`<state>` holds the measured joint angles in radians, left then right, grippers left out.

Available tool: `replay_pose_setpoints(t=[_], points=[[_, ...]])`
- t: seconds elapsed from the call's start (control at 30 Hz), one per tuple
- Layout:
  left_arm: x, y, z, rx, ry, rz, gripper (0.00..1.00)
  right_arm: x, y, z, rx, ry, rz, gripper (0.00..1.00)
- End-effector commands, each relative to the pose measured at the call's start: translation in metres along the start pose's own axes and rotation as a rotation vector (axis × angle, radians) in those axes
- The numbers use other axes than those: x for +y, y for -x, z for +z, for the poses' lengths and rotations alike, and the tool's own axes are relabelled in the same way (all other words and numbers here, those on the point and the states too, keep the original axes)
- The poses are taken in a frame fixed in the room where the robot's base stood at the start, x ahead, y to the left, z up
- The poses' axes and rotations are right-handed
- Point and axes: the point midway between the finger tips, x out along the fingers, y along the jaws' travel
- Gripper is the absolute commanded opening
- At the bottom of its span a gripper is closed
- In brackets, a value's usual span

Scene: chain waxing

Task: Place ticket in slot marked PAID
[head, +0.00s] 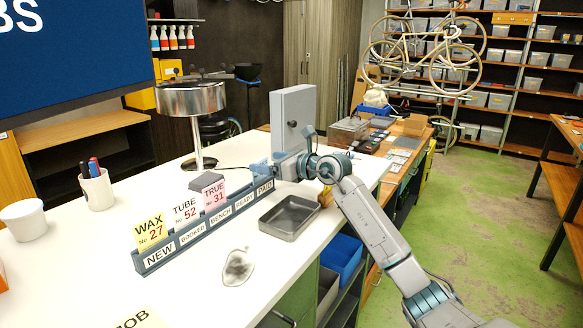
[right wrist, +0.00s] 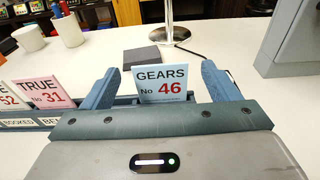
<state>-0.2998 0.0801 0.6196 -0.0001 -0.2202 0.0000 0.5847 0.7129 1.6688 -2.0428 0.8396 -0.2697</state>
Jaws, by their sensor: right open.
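A pale blue ticket reading GEARS No 46 (right wrist: 161,80) stands upright between the two fingers of my right gripper (head: 263,169). The fingers are open, with a gap on each side of the ticket. The ticket rack (head: 206,226) has slots labelled NEW, BOOKED, BENCH, READY and PAID. My right gripper is over its far end, at the PAID label (head: 265,188). The ticket's lower edge and the label below it are hidden by the gripper in the right wrist view. My left gripper is not in view.
Yellow WAX 27 (head: 150,230), white TUBE 52 (head: 186,211) and pink TRUE 31 (head: 214,192) tickets stand in the NEW, BOOKED and BENCH slots. A metal tray (head: 290,216) lies right of the rack. A lamp (head: 191,101) and grey box (head: 293,115) stand behind.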

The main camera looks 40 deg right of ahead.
Motion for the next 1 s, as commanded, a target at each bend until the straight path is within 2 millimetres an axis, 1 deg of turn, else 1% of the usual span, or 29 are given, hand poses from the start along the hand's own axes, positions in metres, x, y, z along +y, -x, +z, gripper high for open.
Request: replay_pose_setpoints(t=[0.03,0.2,0.5,0.73,1.0], points=[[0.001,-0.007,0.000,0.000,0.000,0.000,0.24,0.000,0.009,-0.004,0.003,0.008,-0.001,0.82],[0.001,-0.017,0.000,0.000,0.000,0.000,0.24,0.000,0.036,-0.004,0.003,0.007,-0.001,0.82],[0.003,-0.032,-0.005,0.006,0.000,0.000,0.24,0.000,0.073,-0.004,0.005,0.005,-0.002,0.82],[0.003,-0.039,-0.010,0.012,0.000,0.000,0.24,-0.001,0.091,-0.003,0.002,0.004,-0.002,0.82],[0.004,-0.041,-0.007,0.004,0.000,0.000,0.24,0.001,0.098,-0.001,0.001,0.000,0.001,0.82]])
